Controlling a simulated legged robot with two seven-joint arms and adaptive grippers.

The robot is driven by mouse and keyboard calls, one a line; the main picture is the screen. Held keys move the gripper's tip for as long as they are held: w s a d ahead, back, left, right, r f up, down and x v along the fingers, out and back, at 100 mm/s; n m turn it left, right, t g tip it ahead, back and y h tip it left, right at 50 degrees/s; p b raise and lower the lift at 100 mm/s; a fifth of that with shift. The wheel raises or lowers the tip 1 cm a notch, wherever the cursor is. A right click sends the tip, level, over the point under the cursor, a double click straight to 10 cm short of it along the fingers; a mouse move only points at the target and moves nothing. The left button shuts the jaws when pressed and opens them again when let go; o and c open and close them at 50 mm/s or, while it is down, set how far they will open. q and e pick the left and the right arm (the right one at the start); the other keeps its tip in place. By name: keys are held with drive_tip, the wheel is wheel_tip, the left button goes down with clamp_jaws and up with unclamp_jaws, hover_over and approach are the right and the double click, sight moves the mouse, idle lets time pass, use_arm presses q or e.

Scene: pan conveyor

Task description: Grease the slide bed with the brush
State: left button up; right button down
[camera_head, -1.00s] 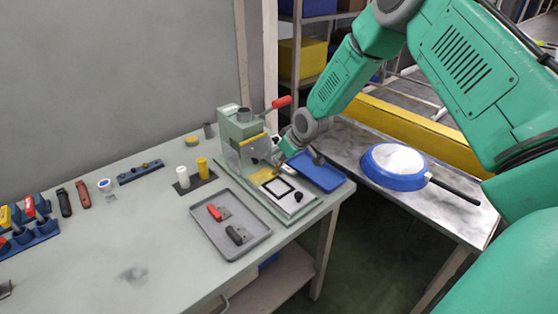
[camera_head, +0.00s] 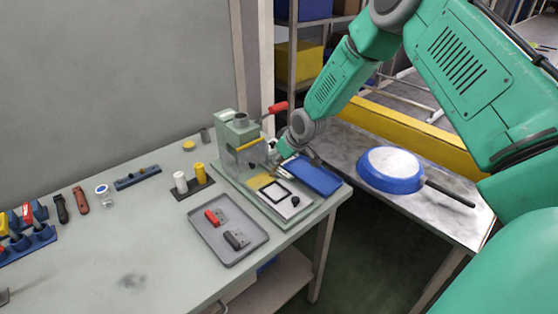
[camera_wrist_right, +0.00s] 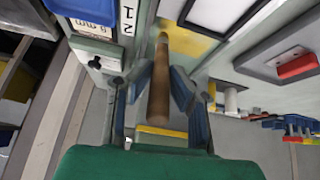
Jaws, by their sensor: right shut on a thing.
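The green press (camera_head: 240,140) stands at the right end of the grey workbench, on a base plate with the slide bed (camera_head: 257,181), which has a yellow area at its back. My right gripper (camera_head: 277,163) is over the bed beside the press. In the right wrist view my right gripper (camera_wrist_right: 160,88) is shut on the brown wooden handle of the brush (camera_wrist_right: 158,95). The brush points toward the yellow surface (camera_wrist_right: 188,43); its bristles are hard to make out, and I cannot tell whether they touch. My left gripper is not in view.
A blue tray (camera_head: 318,180) lies right of the bed. A grey tray (camera_head: 228,253) with red and black handled parts lies in front. White and yellow cylinders (camera_head: 199,173) stand left of the press. A blue pan (camera_head: 390,182) lies on the side table. The bench's front middle is clear.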

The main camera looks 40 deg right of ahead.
drive_tip(key=shift+r, duration=0.1)
idle(0.3)
drive_tip(key=shift+r+p, duration=3.55)
drive_tip(key=shift+r, duration=0.85)
drive_tip(key=s+a+t+p, duration=0.1)
drive_tip(key=a+t+p, duration=0.1)
drive_tip(key=a, duration=0.5)
drive_tip(key=shift+s+f+b, duration=0.15)
drive_tip(key=shift+f+b, duration=1.4)
drive_tip(key=shift+f, duration=0.8)
drive_tip(key=shift+s+f+b, duration=0.1)
drive_tip(key=shift+f+b, duration=1.4)
drive_tip(key=shift+f, duration=0.8)
